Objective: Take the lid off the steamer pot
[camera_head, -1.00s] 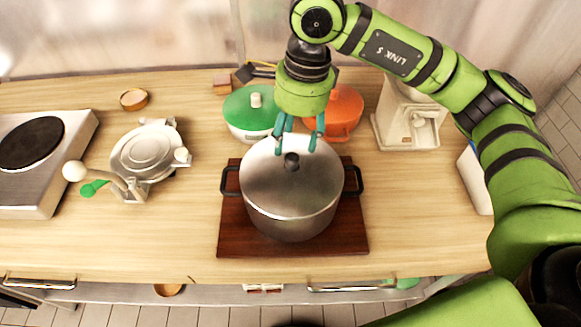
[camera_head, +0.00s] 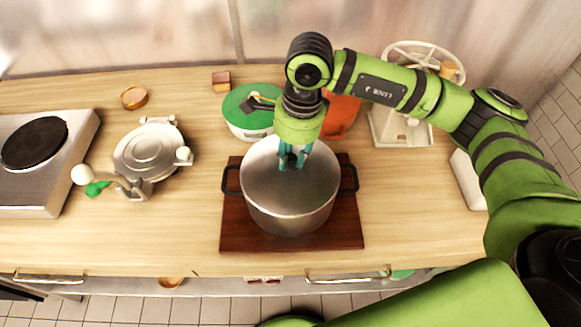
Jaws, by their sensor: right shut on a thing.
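The steamer pot (camera_head: 290,222) is a large silver pot with two black side handles, standing upright on a dark red-brown board. Its round silver lid (camera_head: 268,180) appears to sit on the pot's rim, with no clear gap showing. My right gripper (camera_head: 292,163) comes down from above with its teal fingers shut on the lid's dark knob, at the lid's centre. The fingers now hide the knob. My left gripper is not in view.
The dark board (camera_head: 236,236) lies under the pot. Behind are a green-lidded pot (camera_head: 240,105), an orange pot (camera_head: 343,112) and a cream wheeled machine (camera_head: 395,125). A silver press (camera_head: 148,155) and hotplate (camera_head: 38,145) stand left. Counter either side of the board is clear.

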